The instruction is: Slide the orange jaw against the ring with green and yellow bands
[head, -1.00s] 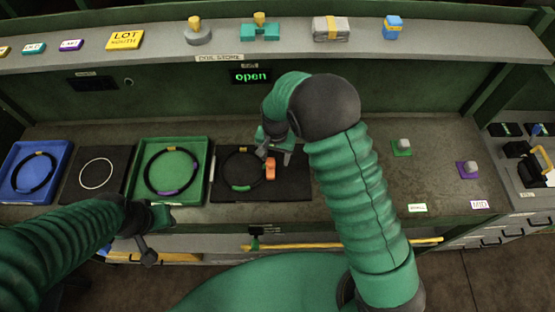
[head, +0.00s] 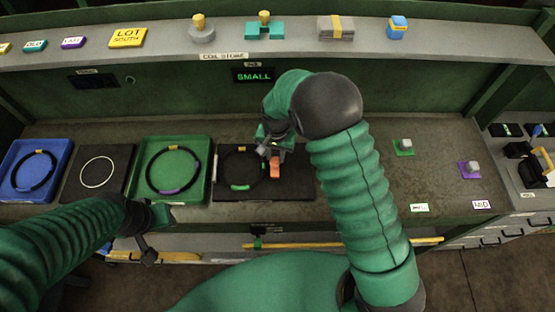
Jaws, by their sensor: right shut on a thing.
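The ring with green and yellow bands (head: 240,187) is a black ring lying flat on a dark plate (head: 300,188). Its green band is at the near side and its yellow band at the far side. The orange jaw (head: 275,168) stands on the same plate at the ring's right side; I cannot tell whether they touch. My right gripper (head: 274,150) reaches down from above and is shut on the orange jaw, hiding its top. My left gripper (head: 155,232) hangs in front of the bench, away from the ring; its fingers are unclear.
A green tray (head: 206,180) left of the plate holds a ring with purple and yellow bands. Further left are a dark plate with a thin white ring (head: 97,187) and a blue tray (head: 65,160). A small display (head: 253,77) reads "SMALL".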

